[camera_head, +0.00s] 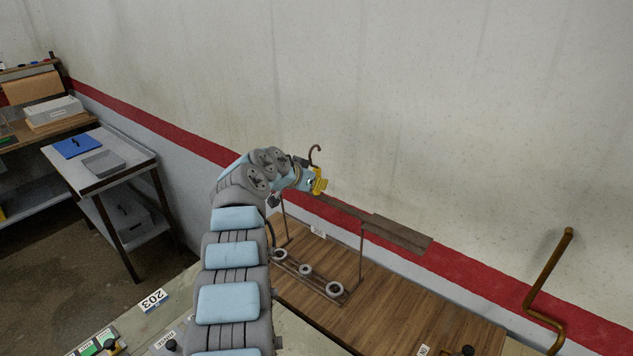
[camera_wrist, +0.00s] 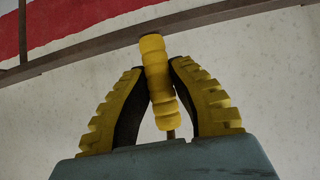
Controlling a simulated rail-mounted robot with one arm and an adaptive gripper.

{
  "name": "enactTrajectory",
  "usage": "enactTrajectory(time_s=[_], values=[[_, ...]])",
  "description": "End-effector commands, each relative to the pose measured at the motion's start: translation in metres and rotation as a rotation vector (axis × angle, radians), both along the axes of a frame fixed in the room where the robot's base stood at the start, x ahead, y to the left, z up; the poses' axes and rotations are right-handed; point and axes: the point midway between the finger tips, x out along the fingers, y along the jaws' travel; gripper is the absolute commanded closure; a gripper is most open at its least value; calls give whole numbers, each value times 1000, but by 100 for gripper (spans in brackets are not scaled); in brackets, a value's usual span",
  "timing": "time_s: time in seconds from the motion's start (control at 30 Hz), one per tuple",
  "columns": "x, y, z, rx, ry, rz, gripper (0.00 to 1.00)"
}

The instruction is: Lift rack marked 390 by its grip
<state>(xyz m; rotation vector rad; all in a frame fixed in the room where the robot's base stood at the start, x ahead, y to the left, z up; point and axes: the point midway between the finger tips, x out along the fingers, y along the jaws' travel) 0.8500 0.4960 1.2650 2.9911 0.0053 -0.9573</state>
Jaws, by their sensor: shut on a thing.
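My gripper (camera_head: 318,183) is at the end of the arm, in front of the wall. In the wrist view its two yellow ridged fingers (camera_wrist: 158,100) with dark pads are shut on a yellow ridged grip (camera_wrist: 157,70), which stands upright between them. A thin dark stem shows below the grip. I cannot read the number 390 anywhere, and my gripper and arm hide much of what the grip belongs to.
A dark flat bar on posts (camera_head: 400,233) stands over a wooden bench (camera_head: 390,308). Below it lies a strip with three ring-shaped pieces (camera_head: 306,271). A bent brass-coloured pipe (camera_head: 548,285) is at the right. A side table (camera_head: 125,168) holds a blue item and a grey tray.

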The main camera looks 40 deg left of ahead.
Motion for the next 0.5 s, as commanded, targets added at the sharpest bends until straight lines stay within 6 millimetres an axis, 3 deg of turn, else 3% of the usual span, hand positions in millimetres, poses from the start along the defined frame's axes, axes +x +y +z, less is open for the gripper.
enactTrajectory(time_s=[0.27,0.5], values=[[0,0,11,0,0,0,100],[0,0,34,3,-4,0,100]])
